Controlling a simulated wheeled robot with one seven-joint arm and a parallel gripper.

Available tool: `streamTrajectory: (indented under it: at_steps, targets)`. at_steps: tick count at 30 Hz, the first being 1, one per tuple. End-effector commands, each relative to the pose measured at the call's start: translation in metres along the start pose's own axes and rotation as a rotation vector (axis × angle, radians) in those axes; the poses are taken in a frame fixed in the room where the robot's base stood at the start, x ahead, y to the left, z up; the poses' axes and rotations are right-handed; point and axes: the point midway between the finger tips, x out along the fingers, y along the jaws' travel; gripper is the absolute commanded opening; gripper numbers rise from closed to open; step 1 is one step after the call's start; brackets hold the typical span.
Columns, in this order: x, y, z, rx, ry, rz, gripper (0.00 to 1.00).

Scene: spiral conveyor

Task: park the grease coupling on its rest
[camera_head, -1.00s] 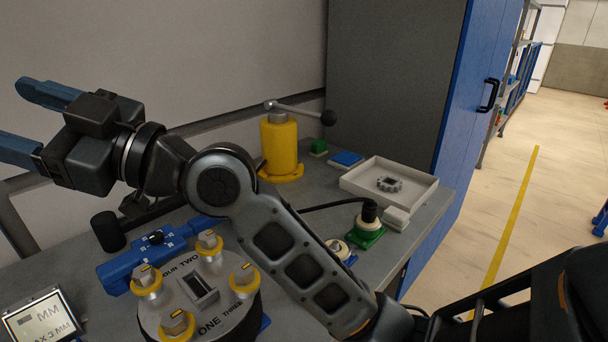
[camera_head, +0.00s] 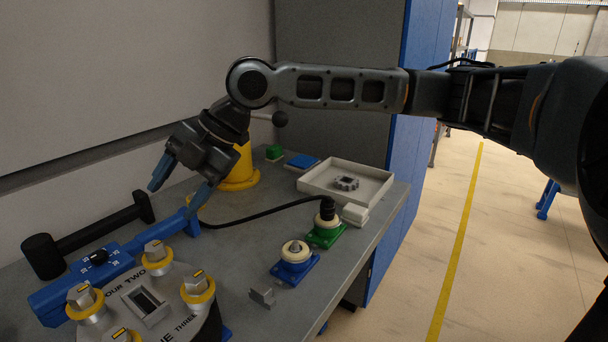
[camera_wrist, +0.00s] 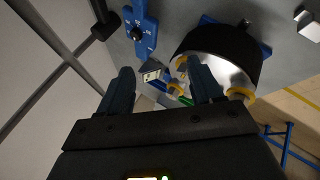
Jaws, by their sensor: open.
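The grease coupling (camera_head: 327,209) is a black cylinder with a black hose, standing upright on a pale round fitting on a green base (camera_head: 325,233). A similar pale fitting on a blue base (camera_head: 294,262) stands bare in front of it. A small grey bracket (camera_head: 262,297) is on the bench nearer the front; I cannot tell which part is the rest. My gripper (camera_head: 178,187) is open and empty, pointing down above the bench, left of the coupling and well apart from it. The wrist view shows both fingers (camera_wrist: 163,88) with nothing between them.
A round drum with yellow-ringed knobs (camera_head: 147,302) and a blue clamp-like tool (camera_head: 95,270) stand at front left. A black hammer (camera_head: 90,235) lies behind. A yellow post (camera_head: 240,168) stands near my gripper. A white tray (camera_head: 372,184) holds a grey part. The hose (camera_head: 262,213) crosses the bench.

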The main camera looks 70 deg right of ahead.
Motion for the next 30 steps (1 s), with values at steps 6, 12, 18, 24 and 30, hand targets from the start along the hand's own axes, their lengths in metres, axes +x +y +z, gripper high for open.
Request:
streamTrajectory:
  at_steps: [6,12,18,24,30]
  targets:
    - [-0.056,-0.087,0.090,0.053,-0.210,-0.278,0.65]
    - [-0.119,-0.156,0.138,0.140,-0.330,-0.482,0.65]
    - [-0.150,-0.186,0.152,0.188,-0.372,-0.569,0.65]
    - [-0.142,-0.197,0.157,0.193,-0.373,-0.579,0.65]
    - [-0.118,-0.213,0.166,0.191,-0.372,-0.577,0.65]
